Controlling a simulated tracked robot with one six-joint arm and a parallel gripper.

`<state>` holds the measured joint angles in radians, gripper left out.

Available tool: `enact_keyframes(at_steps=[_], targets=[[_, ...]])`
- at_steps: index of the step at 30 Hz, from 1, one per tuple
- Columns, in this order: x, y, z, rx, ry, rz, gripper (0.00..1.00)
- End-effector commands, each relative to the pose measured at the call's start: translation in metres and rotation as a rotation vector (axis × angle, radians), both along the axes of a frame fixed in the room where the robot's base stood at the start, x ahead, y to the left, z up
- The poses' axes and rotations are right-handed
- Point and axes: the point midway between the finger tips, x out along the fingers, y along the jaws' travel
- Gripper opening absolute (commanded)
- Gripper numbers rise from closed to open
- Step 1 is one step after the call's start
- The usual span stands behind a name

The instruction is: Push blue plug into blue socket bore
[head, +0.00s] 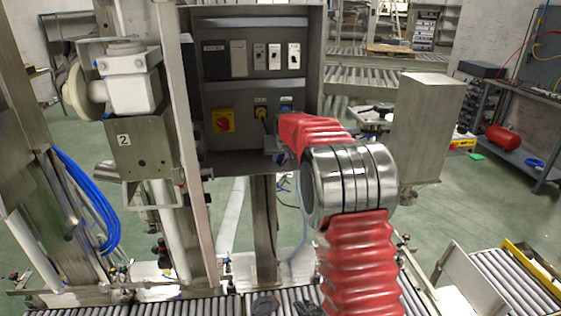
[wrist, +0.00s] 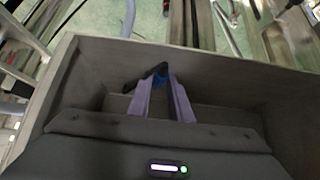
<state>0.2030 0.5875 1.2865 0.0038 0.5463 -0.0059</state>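The blue socket (head: 286,104) is on the grey control panel in the head view, right of a yellow socket with a dark cable. My red arm reaches up to the panel just below it. The arm hides most of my gripper in the head view. In the wrist view, the two pale fingers of my gripper (wrist: 160,82) stand a little apart. The blue plug (wrist: 160,79) shows between their tips, with a dark part beside it. The fingers appear closed on it. Whether the plug touches the socket is hidden, and the bore cannot be made out.
A red-yellow switch (head: 222,121) sits to the left. A grey box (head: 424,125) stands right of my arm. Roller conveyors (head: 190,307) run below.

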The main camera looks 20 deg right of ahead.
Motion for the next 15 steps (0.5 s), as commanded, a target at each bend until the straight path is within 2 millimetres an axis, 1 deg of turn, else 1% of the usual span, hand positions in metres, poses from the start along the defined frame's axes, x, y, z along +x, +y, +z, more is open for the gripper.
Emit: enact_keyframes(at_steps=[1, 7, 15], targets=[[-0.0002, 0.0001, -0.0011, 0.000, 0.002, 0.000, 0.14], [-0.0002, 0.0003, -0.0013, 0.000, 0.002, 0.000, 0.00], [-0.0002, 0.0004, -0.0012, 0.000, 0.002, 0.000, 0.00]])
